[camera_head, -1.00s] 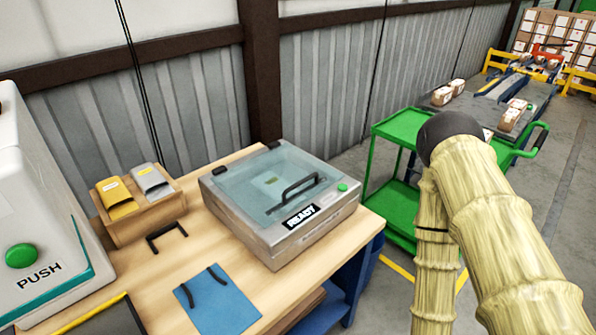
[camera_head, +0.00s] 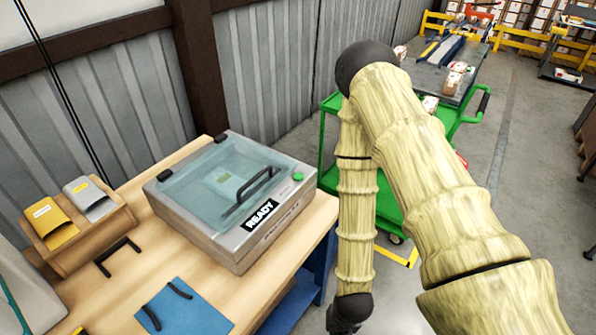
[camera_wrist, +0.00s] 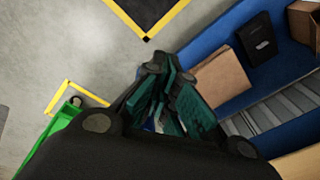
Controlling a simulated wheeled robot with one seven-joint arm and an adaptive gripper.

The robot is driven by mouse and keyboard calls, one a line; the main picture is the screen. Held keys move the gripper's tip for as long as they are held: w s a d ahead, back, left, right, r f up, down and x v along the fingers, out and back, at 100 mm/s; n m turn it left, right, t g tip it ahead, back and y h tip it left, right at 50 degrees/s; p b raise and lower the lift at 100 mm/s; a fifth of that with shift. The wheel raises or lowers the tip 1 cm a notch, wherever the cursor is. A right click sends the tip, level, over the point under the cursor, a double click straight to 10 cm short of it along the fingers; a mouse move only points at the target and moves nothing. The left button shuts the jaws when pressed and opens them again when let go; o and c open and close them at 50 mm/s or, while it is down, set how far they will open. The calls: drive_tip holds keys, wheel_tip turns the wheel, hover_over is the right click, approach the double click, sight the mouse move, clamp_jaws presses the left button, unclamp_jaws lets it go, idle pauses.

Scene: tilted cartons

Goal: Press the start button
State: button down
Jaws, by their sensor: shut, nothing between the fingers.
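A grey machine (camera_head: 215,230) with a clear, closed lid (camera_head: 218,180) and a black handle sits on the wooden bench. Its front carries a label reading READY (camera_head: 262,215). A small round green button (camera_head: 298,176) is at its right front corner, the only button now in view; no start wording is legible on it. My gripper (camera_wrist: 162,75) shows in the wrist view with its teal-padded fingers shut and empty. It points down beside the bench's blue lower part, apart from the button.
A wooden holder (camera_head: 90,243) with yellow and grey packets and a blue clipboard-like sheet (camera_head: 188,308) are on the bench (camera_head: 130,283). A green cart (camera_head: 328,142) stands behind my arm. A blue shelf (camera_wrist: 225,118) is close to my gripper.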

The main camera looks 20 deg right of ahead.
drive_tip(key=w+r+m+t+p, duration=0.1)
drive_tip(key=w+r+m, duration=0.1)
drive_tip(key=w+r, duration=0.2)
drive_tip(key=w+a+r+m+t+p, duration=0.1)
drive_tip(key=w+r+m+p, duration=0.1)
drive_tip(key=w+r, duration=0.3)
drive_tip(key=w+r+m+t+y+p, duration=0.1)
drive_tip(key=w+r+m, duration=0.3)
drive_tip(key=w, duration=0.6)
drive_tip(key=shift+w+a+r, duration=0.1)
drive_tip(key=shift+a+r, duration=0.1)
drive_tip(key=shift+a, duration=0.2)
drive_tip(key=w+r+m, duration=0.2)
drive_tip(key=w+r, duration=0.1)
drive_tip(key=w+r+m+t+p, duration=0.1)
drive_tip(key=w+r+m, duration=0.1)
drive_tip(key=w+r, duration=0.2)
drive_tip(key=w+r+m+t+p, duration=0.1)
drive_tip(key=w+r, duration=0.3)
drive_tip(key=shift+w+d+r+m+y, duration=0.2)
drive_tip(key=shift+m+y, duration=0.2)
wheel_tip(320, 180, up, 12)
drive_tip(key=m+t, duration=0.2)
drive_tip(key=m, duration=0.3)
hover_over(296, 177)
drive_tip(key=shift+f+y+p, duration=0.15)
drive_tip(key=shift+y+p, duration=0.15)
drive_tip(key=shift+p, duration=0.15)
drive_tip(key=shift+f, duration=0.15)
